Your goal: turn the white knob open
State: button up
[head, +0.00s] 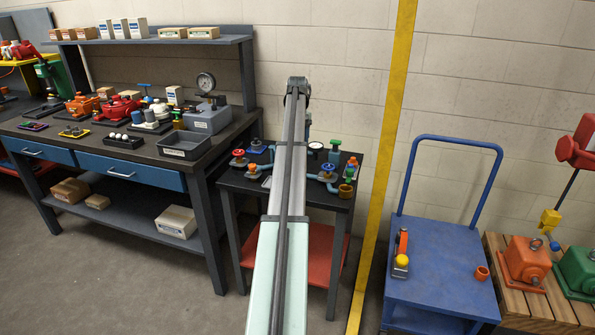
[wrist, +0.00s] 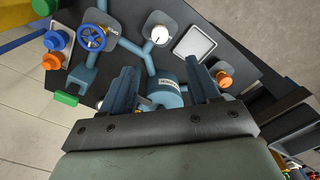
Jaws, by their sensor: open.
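The white knob (wrist: 160,35) sits on a grey square plate at the top middle of the wrist view, joined to blue-grey pipes. My gripper (wrist: 160,76) is open, its two dark blue-grey fingers apart. The fingertips point toward the knob but stop short of it in the picture, and nothing is held. In the head view my arm covers the middle of the small dark table (head: 231,184), and I cannot make out the white knob or fingertips there.
Close to the knob are a blue handwheel (wrist: 91,39), a pale square plate (wrist: 195,42) and an orange knob (wrist: 225,79). Blue (wrist: 57,39) and orange (wrist: 52,61) knobs lie farther left. A workbench (head: 120,150) stands left and a blue cart (head: 440,255) right.

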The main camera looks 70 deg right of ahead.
notch_tip(320, 180, down, 14)
jog(key=shift+r, duration=0.15)
dwell(0.5)
jog(key=shift+c, duration=0.2)
jog(key=c, duration=1)
